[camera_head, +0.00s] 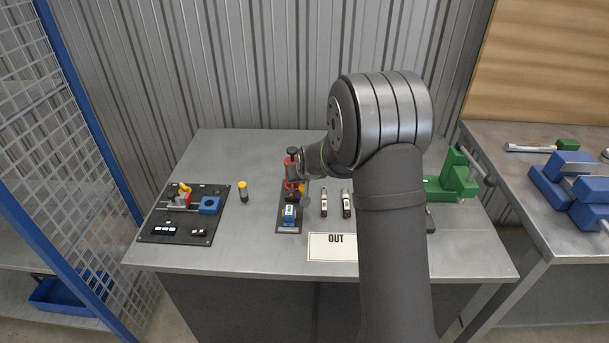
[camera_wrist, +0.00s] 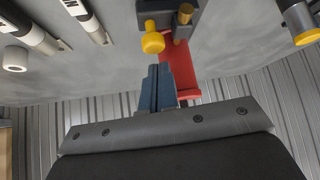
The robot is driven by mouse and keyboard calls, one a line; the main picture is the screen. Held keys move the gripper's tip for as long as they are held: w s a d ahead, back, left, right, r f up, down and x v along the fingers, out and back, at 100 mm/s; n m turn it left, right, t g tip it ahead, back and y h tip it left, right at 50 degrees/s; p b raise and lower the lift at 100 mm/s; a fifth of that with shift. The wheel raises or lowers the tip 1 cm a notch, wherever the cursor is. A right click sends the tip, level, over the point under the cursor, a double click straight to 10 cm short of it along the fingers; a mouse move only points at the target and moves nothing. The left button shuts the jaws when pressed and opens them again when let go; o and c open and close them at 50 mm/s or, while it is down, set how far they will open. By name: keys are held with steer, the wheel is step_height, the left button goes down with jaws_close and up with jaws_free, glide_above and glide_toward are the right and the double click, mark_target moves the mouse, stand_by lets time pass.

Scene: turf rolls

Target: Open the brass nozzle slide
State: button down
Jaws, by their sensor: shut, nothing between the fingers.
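A small dispenser stand with a red upright (camera_head: 291,172) stands on a dark base (camera_head: 288,229) near the middle of the table. In the wrist view, a yellow knob (camera_wrist: 152,43) and a brass-coloured cylinder (camera_wrist: 184,15) project from a dark grey block (camera_wrist: 160,8) beside the red upright (camera_wrist: 183,75). Which part is the nozzle slide is unclear. My gripper (camera_wrist: 160,68) is shut and empty, its tips just short of the knob; contact cannot be told.
Two dark-and-white vials (camera_head: 335,203) and an OUT card (camera_head: 332,246) lie right of the stand. A yellow-topped cylinder (camera_head: 243,191) and a black panel (camera_head: 184,214) are at left. A green fixture (camera_head: 452,180) is right of my arm.

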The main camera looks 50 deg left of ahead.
steer(key=shift+x, duration=1.3)
steer(key=shift+s+d, duration=0.4)
steer(key=shift+d, duration=0.15)
steer(key=v, duration=1)
steer(key=shift+w+a, duration=0.1)
steer(key=shift+a, duration=0.05)
